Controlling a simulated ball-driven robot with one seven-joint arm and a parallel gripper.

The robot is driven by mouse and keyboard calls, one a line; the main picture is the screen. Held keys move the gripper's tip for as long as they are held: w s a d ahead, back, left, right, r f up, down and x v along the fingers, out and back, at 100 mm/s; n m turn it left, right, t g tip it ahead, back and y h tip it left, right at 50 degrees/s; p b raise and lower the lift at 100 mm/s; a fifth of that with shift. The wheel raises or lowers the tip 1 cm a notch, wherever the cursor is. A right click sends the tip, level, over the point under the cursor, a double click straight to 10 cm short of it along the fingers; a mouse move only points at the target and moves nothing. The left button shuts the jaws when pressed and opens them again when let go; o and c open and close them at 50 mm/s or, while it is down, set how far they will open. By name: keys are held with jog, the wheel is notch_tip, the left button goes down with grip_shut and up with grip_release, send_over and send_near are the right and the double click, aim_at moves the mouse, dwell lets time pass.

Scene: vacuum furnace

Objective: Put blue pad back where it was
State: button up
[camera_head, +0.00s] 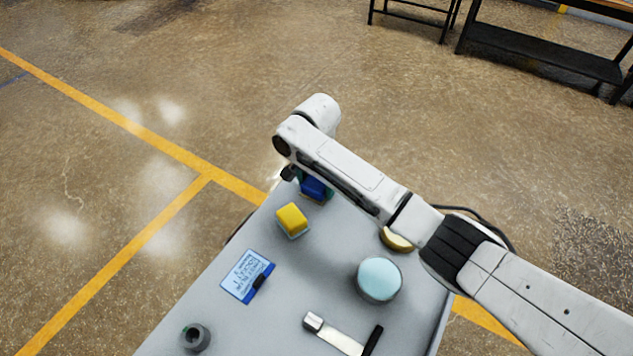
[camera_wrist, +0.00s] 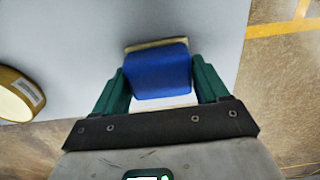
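The blue pad (camera_head: 313,188) is at the far end of the grey table (camera_head: 240,312), below the end of my arm. In the wrist view the blue pad (camera_wrist: 158,74) lies between the two green fingers of my gripper (camera_wrist: 160,80), with a pale tan edge along its far side. The fingers sit close against both sides of the pad and look shut on it. In the head view my gripper (camera_head: 314,184) is partly hidden by the arm. I cannot tell whether the pad touches the table or is just above it.
A yellow block (camera_head: 292,219) is close to the pad. A labelled blue card (camera_head: 246,275), a dark ring-shaped part (camera_head: 195,338), a light-blue round item (camera_head: 379,279), a tan roll (camera_head: 396,239) and a black-handled tool (camera_head: 340,337) are also on the table. Black benches (camera_head: 540,62) stand behind.

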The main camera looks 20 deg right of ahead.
aim_at(317, 182)
jog(key=o, duration=0.4)
notch_tip(317, 182, up, 12)
jog(key=shift+p, duration=0.3)
dwell(0.7)
